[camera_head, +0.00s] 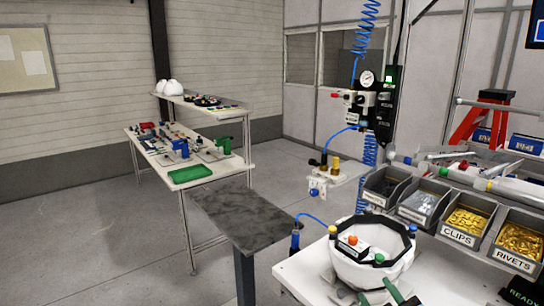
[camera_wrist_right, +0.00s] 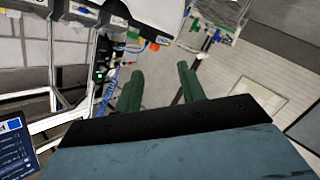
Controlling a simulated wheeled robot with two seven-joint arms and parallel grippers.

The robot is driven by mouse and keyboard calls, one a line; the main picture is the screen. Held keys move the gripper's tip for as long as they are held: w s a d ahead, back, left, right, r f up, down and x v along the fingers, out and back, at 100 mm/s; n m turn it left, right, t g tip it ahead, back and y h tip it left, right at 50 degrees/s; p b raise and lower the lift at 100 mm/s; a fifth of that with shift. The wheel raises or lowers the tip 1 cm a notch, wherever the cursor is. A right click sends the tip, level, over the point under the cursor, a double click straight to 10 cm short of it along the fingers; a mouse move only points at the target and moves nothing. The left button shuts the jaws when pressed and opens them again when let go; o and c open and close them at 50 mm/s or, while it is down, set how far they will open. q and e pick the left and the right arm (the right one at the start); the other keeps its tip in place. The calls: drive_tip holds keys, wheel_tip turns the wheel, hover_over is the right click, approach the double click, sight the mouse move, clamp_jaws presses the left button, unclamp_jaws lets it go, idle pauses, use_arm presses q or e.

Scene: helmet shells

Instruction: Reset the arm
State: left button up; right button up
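My right gripper (camera_head: 376,295) shows at the bottom edge of the head view, low in front of the white helmet shell (camera_head: 344,268). Its green fingers stand apart with nothing between them in the right wrist view (camera_wrist_right: 160,85). The shell sits like an open bowl on the white bench, with coloured knobs around its rim and an orange-topped part inside. In the head view the near side of the shell is partly hidden by the fingers; I cannot tell whether they touch it. My left gripper is not in view.
Grey bins labelled CLIPS (camera_head: 459,237) and RIVETS (camera_head: 513,262) stand right of the shell on the bench (camera_head: 300,273). A pneumatic tool station with blue hoses (camera_head: 361,120) rises behind. A dark grey table (camera_head: 240,215) and a far workbench with a green tray (camera_head: 190,173) stand left. Floor is clear at left.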

drive_tip(key=s+d+f+m+g, duration=0.1)
drive_tip(key=s+f+m+g, duration=0.2)
drive_tip(key=s+f+g, duration=0.55)
drive_tip(key=s+d+f+m+g, duration=0.1)
drive_tip(key=s+f+m+g, duration=0.25)
drive_tip(key=s+f, duration=0.85)
drive_tip(key=s+f+n+g+b, duration=0.1)
drive_tip(key=s+f+b, duration=0.15)
drive_tip(key=f, duration=1.05)
drive_tip(key=s+f+g+b, duration=0.1)
drive_tip(key=s+f+b, duration=0.15)
drive_tip(key=f, duration=1.05)
use_arm(q)
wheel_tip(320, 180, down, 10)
drive_tip(key=b, duration=0.5)
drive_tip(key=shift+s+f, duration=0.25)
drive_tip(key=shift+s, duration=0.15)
use_arm(e)
drive_tip(key=s+d+f, duration=0.1)
drive_tip(key=s+f, duration=0.7)
drive_tip(key=f, duration=0.2)
drive_tip(key=s+d+f+g, duration=0.1)
drive_tip(key=s+d+f, duration=0.1)
drive_tip(key=s+f, duration=0.5)
wheel_tip(320, 180, down, 4)
drive_tip(key=shift+s+r, duration=0.15)
drive_tip(key=shift+s, duration=0.2)
